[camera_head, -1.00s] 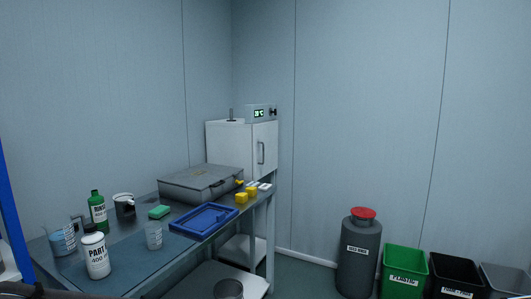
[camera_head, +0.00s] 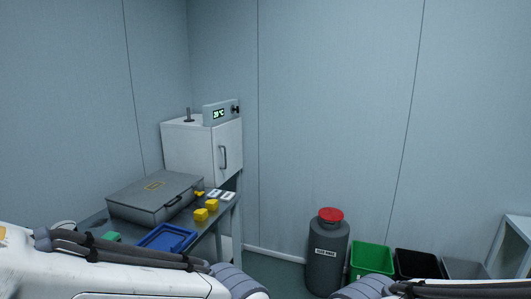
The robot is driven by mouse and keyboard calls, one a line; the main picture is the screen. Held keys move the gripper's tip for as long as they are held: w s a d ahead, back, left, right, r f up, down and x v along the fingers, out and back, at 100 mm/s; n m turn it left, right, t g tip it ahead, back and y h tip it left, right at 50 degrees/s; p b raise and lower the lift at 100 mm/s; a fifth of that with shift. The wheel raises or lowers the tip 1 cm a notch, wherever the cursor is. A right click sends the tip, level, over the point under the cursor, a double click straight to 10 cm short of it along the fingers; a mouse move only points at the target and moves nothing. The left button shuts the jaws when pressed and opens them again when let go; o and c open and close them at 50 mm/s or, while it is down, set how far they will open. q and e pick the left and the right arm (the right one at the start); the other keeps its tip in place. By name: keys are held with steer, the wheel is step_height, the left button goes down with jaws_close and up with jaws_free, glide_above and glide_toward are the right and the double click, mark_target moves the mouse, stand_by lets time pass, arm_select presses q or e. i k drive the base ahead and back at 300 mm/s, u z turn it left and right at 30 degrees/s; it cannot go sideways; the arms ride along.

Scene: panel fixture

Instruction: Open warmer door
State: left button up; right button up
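The warmer (camera_head: 190,150) is a white box cabinet at the back corner, behind the far end of the bench. A control panel (camera_head: 221,112) with a lit green display sits on its top. Its door (camera_head: 229,150) faces right, has a dark vertical handle (camera_head: 224,157), and looks shut. My white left arm crosses the lower left of the view, in front of the bench, and part of my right arm shows at the bottom right. Neither gripper is in view, and no part of me reaches the warmer.
A grey case (camera_head: 155,196), a blue tray (camera_head: 168,238), yellow blocks (camera_head: 207,209) and a green sponge (camera_head: 111,237) lie on the bench. A dark cylinder bin with a red top (camera_head: 327,260) and green (camera_head: 371,259) and black bins stand right. Floor between bench and cylinder is partly clear.

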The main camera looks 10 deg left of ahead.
mark_target(227, 137)
steer(key=z, duration=0.35)
steer(key=i, duration=1.7)
steer(key=u, duration=0.6)
steer(key=i, duration=1.2)
steer(key=u, duration=0.65)
